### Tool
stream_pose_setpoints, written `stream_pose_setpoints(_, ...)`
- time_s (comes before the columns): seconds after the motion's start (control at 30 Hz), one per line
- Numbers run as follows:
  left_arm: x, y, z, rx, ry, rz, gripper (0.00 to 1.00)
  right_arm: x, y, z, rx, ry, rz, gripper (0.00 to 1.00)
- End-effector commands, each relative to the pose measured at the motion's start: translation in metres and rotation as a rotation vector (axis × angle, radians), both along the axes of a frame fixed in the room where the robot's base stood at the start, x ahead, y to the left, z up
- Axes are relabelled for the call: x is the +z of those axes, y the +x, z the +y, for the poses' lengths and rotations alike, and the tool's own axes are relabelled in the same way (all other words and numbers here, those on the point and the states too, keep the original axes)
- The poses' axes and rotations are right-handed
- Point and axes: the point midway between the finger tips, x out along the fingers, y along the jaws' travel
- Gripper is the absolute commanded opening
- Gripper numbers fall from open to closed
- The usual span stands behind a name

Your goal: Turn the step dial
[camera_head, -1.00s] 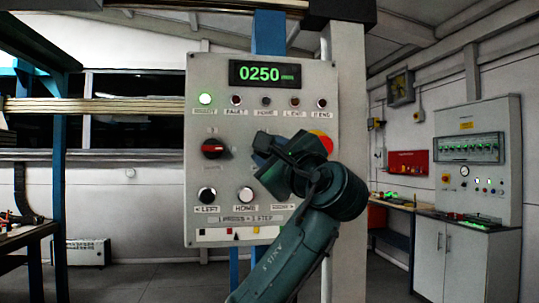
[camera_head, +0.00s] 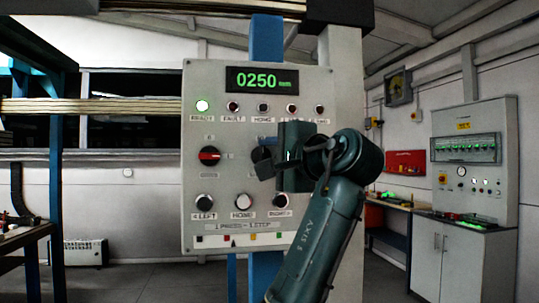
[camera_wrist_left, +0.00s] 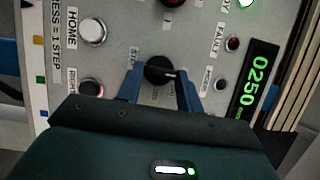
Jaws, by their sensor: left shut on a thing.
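The step dial (camera_wrist_left: 160,70) is a round black knob with a pale pointer line on the grey control panel (camera_head: 222,228). In the left wrist view the pointer line points right. My left gripper (camera_wrist_left: 161,78) has its two blue fingers on either side of the dial and is shut on it. In the head view the gripper (camera_head: 268,158) and its dark green wrist cover part of the dial. The display (camera_head: 264,80) reads 0250 mm. My right gripper is not in view.
A red selector knob (camera_head: 209,156) sits left of the dial. Below are push buttons, including HOME (camera_head: 243,202). A row of lamps (camera_head: 263,106) runs under the display, the leftmost lit (camera_head: 203,106). A grey cabinet (camera_head: 470,170) stands at the right.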

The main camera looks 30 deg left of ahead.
Motion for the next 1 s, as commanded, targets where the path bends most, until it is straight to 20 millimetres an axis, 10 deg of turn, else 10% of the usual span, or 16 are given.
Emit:
stream_pose_setpoints(0.63,-0.0003,-0.0003,0.0002,0.001,-0.046,-0.032,0.14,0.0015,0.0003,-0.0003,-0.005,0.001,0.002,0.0)
stream_pose_setpoints(0.67,-0.0003,-0.0003,0.0002,0.001,-0.046,-0.032,0.37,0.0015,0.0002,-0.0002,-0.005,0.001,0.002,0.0)
stream_pose_setpoints(1.0,0.0,0.0,0.0001,0.0,-0.043,-0.032,0.58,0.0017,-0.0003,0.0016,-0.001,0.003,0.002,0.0)
